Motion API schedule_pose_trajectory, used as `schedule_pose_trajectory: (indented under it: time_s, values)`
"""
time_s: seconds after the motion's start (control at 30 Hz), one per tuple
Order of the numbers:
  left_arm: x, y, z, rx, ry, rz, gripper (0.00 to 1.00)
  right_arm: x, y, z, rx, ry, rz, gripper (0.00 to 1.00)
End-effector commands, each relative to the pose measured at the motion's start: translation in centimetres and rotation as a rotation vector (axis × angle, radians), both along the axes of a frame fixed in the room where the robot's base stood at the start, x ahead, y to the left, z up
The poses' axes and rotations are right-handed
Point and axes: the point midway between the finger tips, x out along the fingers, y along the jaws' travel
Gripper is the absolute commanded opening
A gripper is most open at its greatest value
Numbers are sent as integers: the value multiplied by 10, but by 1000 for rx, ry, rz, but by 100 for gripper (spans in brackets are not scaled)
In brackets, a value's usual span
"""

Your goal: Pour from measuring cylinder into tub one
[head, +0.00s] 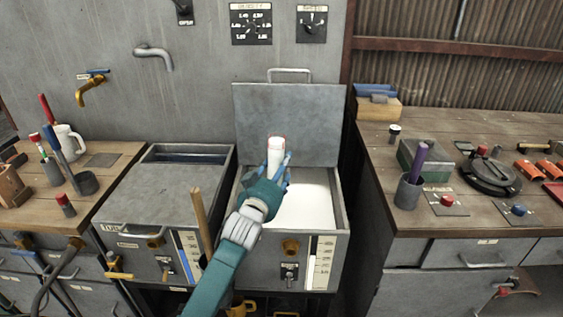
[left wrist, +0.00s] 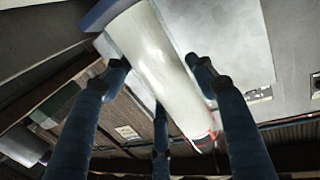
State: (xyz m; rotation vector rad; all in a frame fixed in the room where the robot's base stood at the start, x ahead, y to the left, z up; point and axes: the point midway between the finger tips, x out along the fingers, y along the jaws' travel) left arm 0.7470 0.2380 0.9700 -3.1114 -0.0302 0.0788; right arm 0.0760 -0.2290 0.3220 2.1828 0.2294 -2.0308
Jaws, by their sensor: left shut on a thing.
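My left gripper (head: 274,172) is shut on the measuring cylinder (head: 275,151), a whitish cylinder with a red rim. It holds it above the open right-hand tub (head: 341,241), whose lid (head: 288,125) stands raised behind. White contents fill the tub's opening. In the left wrist view the cylinder (left wrist: 160,65) lies slanted between the blue fingers (left wrist: 160,75), its red-marked end at the lower right. No stream is visible. A second tub (head: 160,200) on the left has its front lid down; its label is too small to read surely. My right gripper is out of view.
A wooden handle (head: 201,222) stands upright in front, between the tubs. The left bench (head: 100,180) holds a white jug (head: 70,141) and pen-like tools. The right bench (head: 460,215) holds a cup with a purple stick (head: 409,190). A tap (head: 155,55) juts from the wall.

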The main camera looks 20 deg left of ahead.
Motion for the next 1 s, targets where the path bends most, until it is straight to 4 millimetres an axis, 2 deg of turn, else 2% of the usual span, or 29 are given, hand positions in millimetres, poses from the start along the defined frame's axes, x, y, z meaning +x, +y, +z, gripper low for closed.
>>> schedule_pose_trajectory:
  time_s: [0.03,0.17,0.4,0.5,1.0]
  values:
    - [-1,1,6,8,5,0,6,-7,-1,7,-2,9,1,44]
    - [-5,3,1,26,36,-1,6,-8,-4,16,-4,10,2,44]
    - [-12,7,-8,59,95,0,6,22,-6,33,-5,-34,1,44]
    - [-13,7,-6,67,111,0,6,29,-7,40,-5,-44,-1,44]
    - [-22,13,-4,115,197,0,6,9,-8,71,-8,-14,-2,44]
